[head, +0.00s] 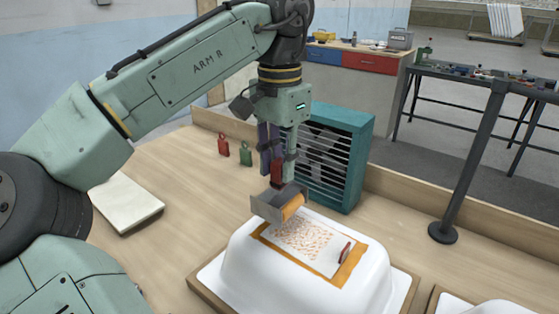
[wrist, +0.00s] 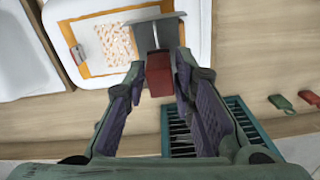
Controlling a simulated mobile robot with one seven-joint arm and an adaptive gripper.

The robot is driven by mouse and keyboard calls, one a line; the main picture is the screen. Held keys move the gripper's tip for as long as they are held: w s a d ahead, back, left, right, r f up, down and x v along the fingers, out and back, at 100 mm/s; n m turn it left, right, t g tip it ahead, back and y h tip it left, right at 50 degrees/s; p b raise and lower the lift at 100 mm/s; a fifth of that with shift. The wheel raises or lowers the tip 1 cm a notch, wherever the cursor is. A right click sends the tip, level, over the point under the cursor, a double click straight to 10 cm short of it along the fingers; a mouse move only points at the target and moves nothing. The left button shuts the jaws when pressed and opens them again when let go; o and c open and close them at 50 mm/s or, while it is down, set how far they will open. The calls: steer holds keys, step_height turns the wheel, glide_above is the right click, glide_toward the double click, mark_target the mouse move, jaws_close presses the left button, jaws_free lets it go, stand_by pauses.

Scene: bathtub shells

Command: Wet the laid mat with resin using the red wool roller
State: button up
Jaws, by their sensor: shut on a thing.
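My gripper (head: 278,165) is shut on the red handle (wrist: 160,74) of the roller, with a finger on each side. The laid mat (head: 303,240) is white with many orange-brown blotches. It lies on an orange patch (head: 352,265) on top of the upturned white tub shell (head: 245,258). The mat also shows in the wrist view (wrist: 115,42), partly hidden by the roller frame.
A small red-handled tool (head: 344,252) lies on the mat's right side. A teal slatted fan box (head: 345,160) stands close behind the shell. Red (head: 223,146) and green (head: 246,153) tagged items sit behind. A white slab (head: 125,200) lies left; another white shell (head: 480,306) is at lower right.

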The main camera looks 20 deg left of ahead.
mark_target(281, 193)
steer(key=shift+f+b, duration=0.85)
steer(key=shift+f, duration=0.95)
steer(key=shift+p, duration=0.3)
stand_by(1.2)
steer(key=shift+d+f, duration=0.1)
steer(key=shift+s+d+f+p, duration=0.1)
steer(key=shift+s+d+p, duration=0.45)
steer(key=shift+d, duration=1.1)
steer(key=shift+s+d+f+p, duration=0.15)
steer(key=shift+s+d, duration=0.7)
steer(key=shift+d, duration=0.75)
steer(key=shift+s+d+f+p, duration=0.1)
steer(key=shift+s+d+p, duration=0.45)
steer(key=shift+d, duration=1.1)
jaws_close()
steer(key=shift+s, duration=0.15)
step_height(281, 193, up, 6)
steer(key=p, duration=0.1)
steer(key=shift+r, duration=0.15)
